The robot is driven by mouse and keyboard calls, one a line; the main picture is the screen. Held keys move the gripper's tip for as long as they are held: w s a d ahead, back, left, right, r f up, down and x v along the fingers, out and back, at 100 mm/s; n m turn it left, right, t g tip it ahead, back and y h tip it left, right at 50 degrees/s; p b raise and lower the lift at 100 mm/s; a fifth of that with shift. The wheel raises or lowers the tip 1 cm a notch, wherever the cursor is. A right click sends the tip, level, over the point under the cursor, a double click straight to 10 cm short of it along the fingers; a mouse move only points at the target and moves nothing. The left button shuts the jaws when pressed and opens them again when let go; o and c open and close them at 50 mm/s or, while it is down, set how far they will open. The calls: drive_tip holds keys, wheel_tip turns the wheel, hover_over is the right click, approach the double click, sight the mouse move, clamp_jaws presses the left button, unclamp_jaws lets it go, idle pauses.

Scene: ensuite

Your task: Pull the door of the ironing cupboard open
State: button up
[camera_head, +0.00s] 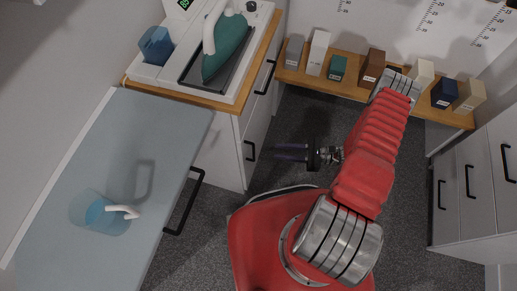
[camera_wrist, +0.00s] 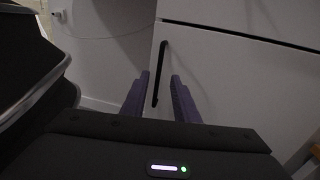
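The ironing cupboard (camera_head: 228,155) is a white unit with a wooden top, left of my gripper in the head view. Its door front carries a black bar handle (camera_head: 250,150), which stands upright in the wrist view (camera_wrist: 160,74) on a white door (camera_wrist: 220,85). My gripper (camera_head: 277,152) points left at this handle, with a small gap between fingertips and handle in the head view. Its two purple fingers are apart and empty. In the wrist view the handle appears between the fingertips (camera_wrist: 160,80); whether it is within their reach cannot be told.
A blue-grey ironing board (camera_head: 150,125) with a jug (camera_head: 100,213) fills the left. A green iron (camera_head: 226,50) stands on the cupboard top. A wooden shelf (camera_head: 340,88) with several boxes is behind, white drawers (camera_head: 470,200) at right. Floor (camera_head: 285,115) around my gripper is clear.

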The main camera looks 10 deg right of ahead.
drive_tip(key=x, duration=0.9)
drive_tip(key=shift+a, duration=0.3)
drive_tip(key=shift+w, duration=0.1)
drive_tip(key=shift+c, duration=0.2)
clamp_jaws()
